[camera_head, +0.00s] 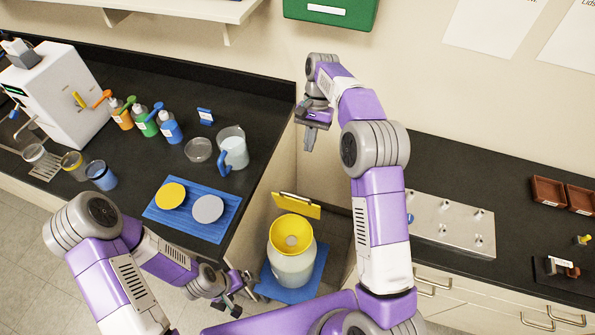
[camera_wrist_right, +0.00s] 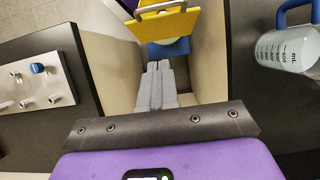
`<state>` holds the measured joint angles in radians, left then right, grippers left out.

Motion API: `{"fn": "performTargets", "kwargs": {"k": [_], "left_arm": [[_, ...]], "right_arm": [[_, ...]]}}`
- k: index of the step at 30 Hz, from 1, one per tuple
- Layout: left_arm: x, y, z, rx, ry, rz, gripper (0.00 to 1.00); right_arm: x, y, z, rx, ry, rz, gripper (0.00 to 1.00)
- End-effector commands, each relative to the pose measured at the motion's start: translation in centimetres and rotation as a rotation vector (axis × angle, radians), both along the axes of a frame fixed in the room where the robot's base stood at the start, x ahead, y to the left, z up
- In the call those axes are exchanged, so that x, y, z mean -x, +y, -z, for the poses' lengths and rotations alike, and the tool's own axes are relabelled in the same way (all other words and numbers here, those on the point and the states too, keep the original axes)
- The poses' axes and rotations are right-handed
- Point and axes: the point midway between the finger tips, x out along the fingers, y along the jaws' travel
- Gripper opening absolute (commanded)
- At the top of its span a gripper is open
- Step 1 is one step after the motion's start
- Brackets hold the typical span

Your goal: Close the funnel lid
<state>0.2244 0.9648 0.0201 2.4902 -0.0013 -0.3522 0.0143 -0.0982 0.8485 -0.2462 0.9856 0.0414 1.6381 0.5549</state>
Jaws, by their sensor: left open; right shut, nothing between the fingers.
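A yellow funnel (camera_head: 291,234) sits in the top of a whitish container (camera_head: 291,267) on the floor between the counters. Its flat yellow lid (camera_head: 297,206) stands open and tilted up at the funnel's back edge, with a thin handle along it. In the right wrist view the lid (camera_wrist_right: 168,25) is at the top, beyond the fingertips, and hides most of the funnel. My right gripper (camera_head: 309,137) is shut and empty, above and behind the lid, pointing down and clear of it. My left gripper (camera_head: 240,290) is open and empty, low to the left of the container.
The container stands on a blue mat (camera_head: 313,287). The left counter holds a blue tray (camera_head: 187,229) with yellow and grey discs, a jug (camera_head: 233,150) and several bottles. A metal plate (camera_head: 449,225) lies on the right counter. Counter sides wall in the gap.

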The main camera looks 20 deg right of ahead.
Motion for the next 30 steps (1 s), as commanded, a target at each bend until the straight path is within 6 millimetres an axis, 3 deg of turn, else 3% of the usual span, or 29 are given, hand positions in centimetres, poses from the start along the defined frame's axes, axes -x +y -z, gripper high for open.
{"fn": "performTargets", "kwargs": {"k": [5, 16, 24, 30], "left_arm": [[0.1, 0.0, 0.5, 0.000, 0.002, 0.000, 1.00], [0.0, 0.0, 1.2, 0.000, 0.000, -0.001, 1.00], [0.0, 0.0, 1.0, 0.000, 0.000, -0.001, 1.00], [0.0, 0.0, 1.0, 0.000, 0.000, -0.001, 1.00]], "right_arm": [[0.8, 0.5, 2.2, -0.001, 0.004, -0.001, 0.00], [3.4, 2.2, 9.3, -0.001, 0.004, -0.001, 0.00], [5.6, 3.7, 10.1, 0.000, 0.001, 0.000, 0.00], [6.2, 4.1, 10.3, 0.000, 0.000, 0.000, 0.00]]}}
